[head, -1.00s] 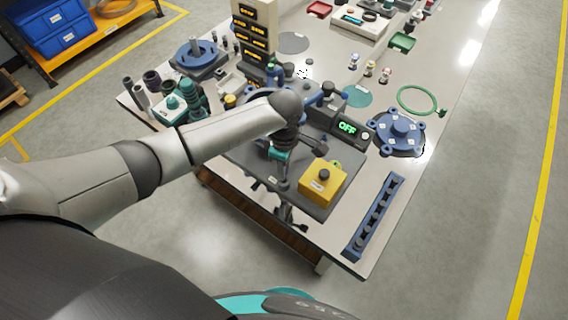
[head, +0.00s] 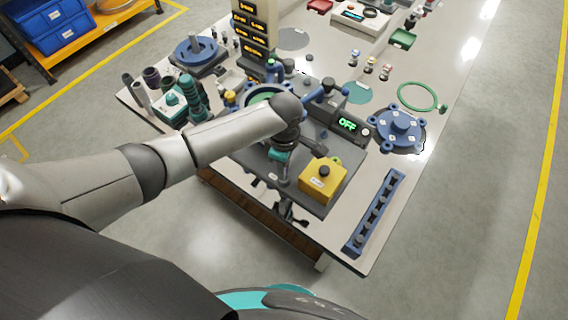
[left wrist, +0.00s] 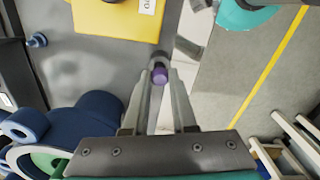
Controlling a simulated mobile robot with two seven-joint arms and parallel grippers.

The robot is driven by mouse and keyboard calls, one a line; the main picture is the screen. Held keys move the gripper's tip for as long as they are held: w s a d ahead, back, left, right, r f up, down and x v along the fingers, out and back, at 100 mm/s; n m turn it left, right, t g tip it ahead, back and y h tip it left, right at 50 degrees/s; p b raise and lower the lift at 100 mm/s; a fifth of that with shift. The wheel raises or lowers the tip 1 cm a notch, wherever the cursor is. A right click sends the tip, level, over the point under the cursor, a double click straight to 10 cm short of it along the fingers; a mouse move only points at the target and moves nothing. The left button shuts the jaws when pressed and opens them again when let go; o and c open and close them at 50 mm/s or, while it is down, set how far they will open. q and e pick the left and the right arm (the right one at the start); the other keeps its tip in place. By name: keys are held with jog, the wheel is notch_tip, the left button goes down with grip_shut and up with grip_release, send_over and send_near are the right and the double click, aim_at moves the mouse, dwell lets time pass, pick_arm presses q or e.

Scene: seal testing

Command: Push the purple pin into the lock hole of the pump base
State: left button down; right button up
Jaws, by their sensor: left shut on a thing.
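The purple pin (left wrist: 160,75) is between the fingertips of my left gripper (left wrist: 165,80) in the left wrist view. The gripper is shut on it, and only its purple end shows clearly. In the head view my left gripper (head: 287,206) points down by the bench's front edge, and the pin cannot be made out. The blue pump base (head: 262,88), with a green ring inside, is behind my forearm and partly hidden. In the left wrist view its blue body (left wrist: 90,117) is at the lower left, apart from the pin. The lock hole cannot be made out.
A yellow box (head: 322,182) with a black button stands right of my gripper on the dark plate. An "OFF" display (head: 347,124) is behind it. A blue slotted rail (head: 375,215) and a blue flanged cover (head: 399,128) lie to the right.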

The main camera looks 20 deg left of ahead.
pick_arm(q)
jog(key=shift+f, duration=1.1)
dwell(0.9)
jog(key=c, duration=0.6)
grip_release()
jog(key=shift+c, duration=0.2)
notch_tip(320, 180, up, 9)
jog(key=p, duration=1)
jog(key=shift+r+p, duration=0.15)
jog(key=shift+p, duration=0.2)
